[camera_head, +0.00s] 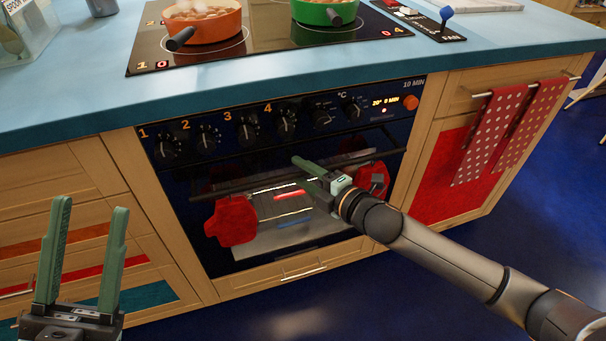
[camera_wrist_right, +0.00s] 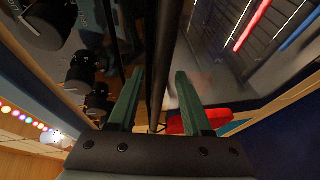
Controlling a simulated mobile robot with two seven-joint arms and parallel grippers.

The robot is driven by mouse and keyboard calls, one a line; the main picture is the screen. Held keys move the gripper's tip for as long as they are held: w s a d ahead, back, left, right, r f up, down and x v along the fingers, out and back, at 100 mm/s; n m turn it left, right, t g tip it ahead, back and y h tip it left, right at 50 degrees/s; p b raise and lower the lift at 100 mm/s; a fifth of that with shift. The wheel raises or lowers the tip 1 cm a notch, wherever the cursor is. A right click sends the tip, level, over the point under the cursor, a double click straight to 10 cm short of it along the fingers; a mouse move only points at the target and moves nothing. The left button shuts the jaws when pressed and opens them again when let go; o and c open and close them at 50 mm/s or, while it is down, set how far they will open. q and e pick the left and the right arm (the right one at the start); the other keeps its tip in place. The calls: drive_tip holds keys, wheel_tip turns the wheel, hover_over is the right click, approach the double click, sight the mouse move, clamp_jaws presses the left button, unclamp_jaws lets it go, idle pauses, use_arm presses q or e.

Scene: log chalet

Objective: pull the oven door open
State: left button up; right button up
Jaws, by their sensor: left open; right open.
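The oven door (camera_head: 186,222) is a dark glass front below the knob panel, and it looks shut. Its long dark handle bar (camera_head: 232,188) runs across the top of the door; it also shows in the right wrist view (camera_wrist_right: 165,50). My right gripper (camera_head: 298,171) is at the middle of the handle. In the right wrist view its green fingers (camera_wrist_right: 155,85) are apart, with the bar running between them; I cannot tell whether they touch it. My left gripper (camera_head: 91,206) is open and empty at the lower left, in front of the drawers.
Red mitts (camera_head: 233,222) hang at both sides of the handle. Knobs (camera_head: 246,132) line the panel above. An orange pot (camera_head: 207,22) and a green pot (camera_head: 325,10) stand on the hob. Dotted red towels (camera_head: 495,130) hang at right. The blue floor (camera_head: 340,300) in front looks clear.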

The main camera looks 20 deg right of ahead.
drive_tip(key=shift+w, duration=0.1)
clamp_jaws()
idle(0.4)
idle(1.0)
